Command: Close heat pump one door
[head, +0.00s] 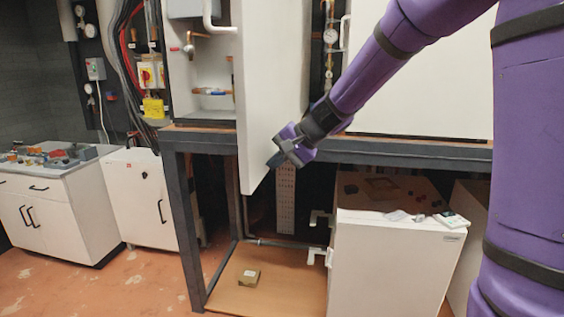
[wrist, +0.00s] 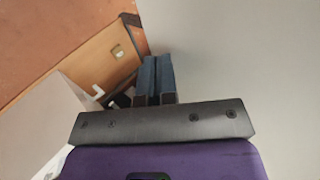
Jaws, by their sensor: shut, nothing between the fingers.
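The heat pump door (head: 272,85) is a tall white panel that stands open, sticking out toward me from the heat pump cabinet (head: 206,60). The cabinet's inside, with pipes, shows to the left of the door. My gripper (head: 275,161) is by the lower part of the door, near its right-hand face; I cannot tell whether it touches. In the wrist view the two dark fingers (wrist: 156,80) are together with nothing between them. The pale door surface (wrist: 240,60) fills the right side of that view, close beside the fingers.
A dark metal frame (head: 350,146) carries the cabinets. A white box unit (head: 385,265) stands below at the right, and a small box (head: 248,278) lies on the wooden base (head: 285,295). A white cabinet (head: 140,195) and a workbench (head: 50,215) stand at the left. Reddish floor is free at front left.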

